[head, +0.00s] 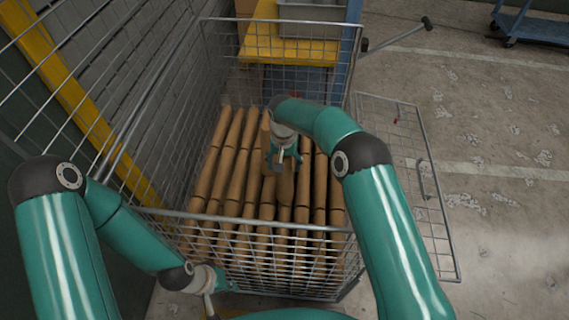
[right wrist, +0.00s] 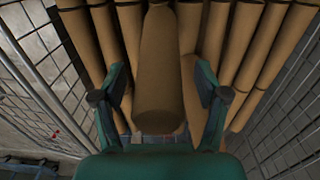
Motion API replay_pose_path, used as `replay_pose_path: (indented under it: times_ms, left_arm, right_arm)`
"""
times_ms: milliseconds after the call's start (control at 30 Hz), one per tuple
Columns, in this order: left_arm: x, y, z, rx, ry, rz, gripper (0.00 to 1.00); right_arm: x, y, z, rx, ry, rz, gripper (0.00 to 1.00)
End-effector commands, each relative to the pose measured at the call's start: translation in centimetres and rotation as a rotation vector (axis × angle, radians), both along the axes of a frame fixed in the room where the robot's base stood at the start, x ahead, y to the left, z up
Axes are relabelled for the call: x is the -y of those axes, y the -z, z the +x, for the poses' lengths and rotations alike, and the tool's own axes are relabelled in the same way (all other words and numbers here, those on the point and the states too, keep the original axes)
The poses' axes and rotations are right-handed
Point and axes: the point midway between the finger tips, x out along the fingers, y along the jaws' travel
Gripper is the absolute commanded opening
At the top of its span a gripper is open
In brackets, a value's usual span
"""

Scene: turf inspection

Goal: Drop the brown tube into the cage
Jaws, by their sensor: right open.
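The wire cage (head: 262,222) stands in the middle of the head view with several brown tubes (head: 222,165) side by side in it. My right gripper (head: 284,160) is inside the cage, over the tubes. In the right wrist view it is open (right wrist: 160,95), with one brown tube (right wrist: 158,60) between its spread fingers. Gaps show between that tube and both fingers. The tube lies above the row of other tubes; whether it rests on them is unclear. My left gripper (head: 208,290) is low, outside the cage's near left corner; its fingers are too small to read.
A mesh door panel (head: 432,190) extends to the cage's right. Behind the cage are a yellow shelf (head: 290,50) and a grey bin (head: 312,12). A mesh fence with a yellow post (head: 75,95) stands at left. A blue cart (head: 530,24) is far right; the floor there is mostly clear.

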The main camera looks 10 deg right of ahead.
Motion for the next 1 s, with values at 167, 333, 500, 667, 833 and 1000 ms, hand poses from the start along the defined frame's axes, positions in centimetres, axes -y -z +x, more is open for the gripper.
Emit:
replay_pose_path:
  times_ms: [167, 333, 500, 667, 833, 1000]
  left_arm:
    - [0.0, -0.6, 0.0, 0.000, 0.000, 0.000, 0.00]
    - [0.0, -0.9, 0.0, 0.000, 0.000, 0.000, 0.00]
    - [0.0, -1.2, 0.0, 0.000, 0.000, 0.000, 0.00]
    - [0.0, -1.4, 0.0, 0.000, 0.000, 0.000, 0.00]
    - [0.0, -1.4, 0.0, 0.000, 0.000, 0.000, 0.00]
    - [0.0, -1.4, 0.0, 0.000, 0.000, 0.000, 0.00]
  right_arm:
    - [-0.1, -3.2, 0.1, 0.005, 0.000, 0.002, 0.73]
    - [-0.2, -7.0, 0.1, 0.005, -0.001, 0.001, 0.73]
    - [-0.2, -10.1, 0.1, 0.003, -0.001, 0.001, 0.73]
    - [-0.2, -11.9, 0.1, 0.002, -0.001, 0.002, 0.73]
    - [-0.2, -12.5, 0.0, 0.001, -0.001, 0.001, 0.73]
    - [-0.2, -12.5, 0.1, 0.001, -0.001, 0.001, 0.73]
